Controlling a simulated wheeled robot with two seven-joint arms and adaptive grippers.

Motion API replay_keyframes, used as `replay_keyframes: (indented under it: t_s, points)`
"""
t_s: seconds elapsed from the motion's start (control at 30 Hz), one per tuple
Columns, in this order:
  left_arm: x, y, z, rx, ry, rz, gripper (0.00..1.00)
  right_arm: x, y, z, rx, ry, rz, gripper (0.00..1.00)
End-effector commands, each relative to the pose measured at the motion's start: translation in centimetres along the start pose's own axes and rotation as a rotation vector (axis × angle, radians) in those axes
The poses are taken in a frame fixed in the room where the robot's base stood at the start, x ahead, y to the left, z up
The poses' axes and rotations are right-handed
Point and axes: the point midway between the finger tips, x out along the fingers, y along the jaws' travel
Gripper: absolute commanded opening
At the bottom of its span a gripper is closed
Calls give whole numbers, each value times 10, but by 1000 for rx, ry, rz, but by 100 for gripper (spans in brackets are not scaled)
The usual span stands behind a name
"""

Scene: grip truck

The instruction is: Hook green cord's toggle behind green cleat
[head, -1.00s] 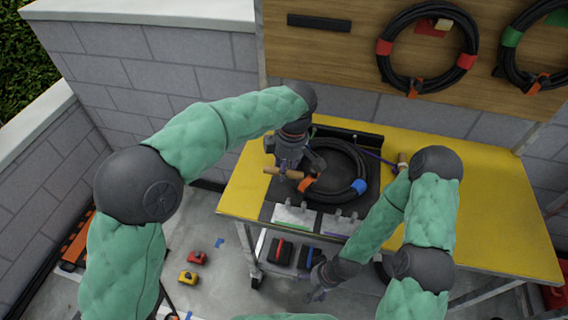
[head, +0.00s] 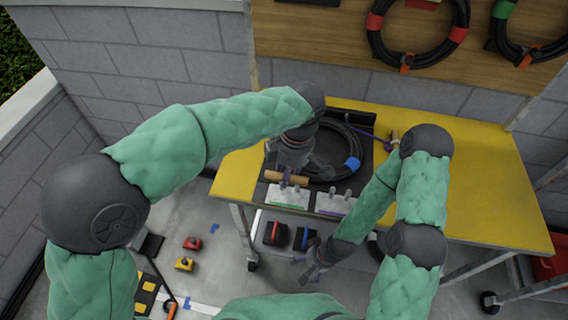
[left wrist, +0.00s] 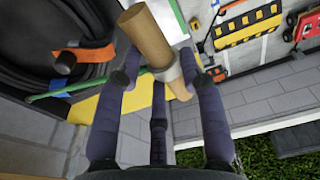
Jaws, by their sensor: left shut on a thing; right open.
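The green cord's wooden toggle (head: 294,179) lies level in my left gripper (head: 288,170), which is shut on it. In the left wrist view the toggle (left wrist: 144,34) sits across the fingers, and the green cord (left wrist: 76,84) runs off to the left. The green cleat (head: 287,196), a pale plate with a green stripe, is at the table's front edge. The toggle is right at the cleat's back edge in the head view; whether it touches the prongs I cannot tell. My right gripper (head: 314,264) is open and empty, low in front of the table.
A black cable coil (head: 352,164) with blue tape lies on a dark mat behind the cleats. The purple cleat (head: 334,204) stands just right of the green one. A purple cord (head: 368,132) runs to another wooden toggle (head: 394,139). The yellow tabletop (head: 480,190) is clear at right.

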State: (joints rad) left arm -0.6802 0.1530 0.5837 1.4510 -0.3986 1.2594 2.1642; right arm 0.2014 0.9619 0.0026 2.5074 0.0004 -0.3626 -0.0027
Motion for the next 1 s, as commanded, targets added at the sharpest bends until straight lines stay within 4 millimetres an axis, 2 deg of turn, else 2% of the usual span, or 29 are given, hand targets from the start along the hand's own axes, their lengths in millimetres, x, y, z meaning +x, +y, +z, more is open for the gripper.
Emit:
replay_keyframes:
  t_s: [0.2,0.8,1.0]
  points:
    - [1,-8,4,0,0,-2,6,4,1,-2,3,3,0,83]
    - [3,-4,4,-1,1,-2,6,0,0,-2,3,3,0,83]
    - [12,-4,6,0,1,-3,6,4,2,-5,2,8,0,83]
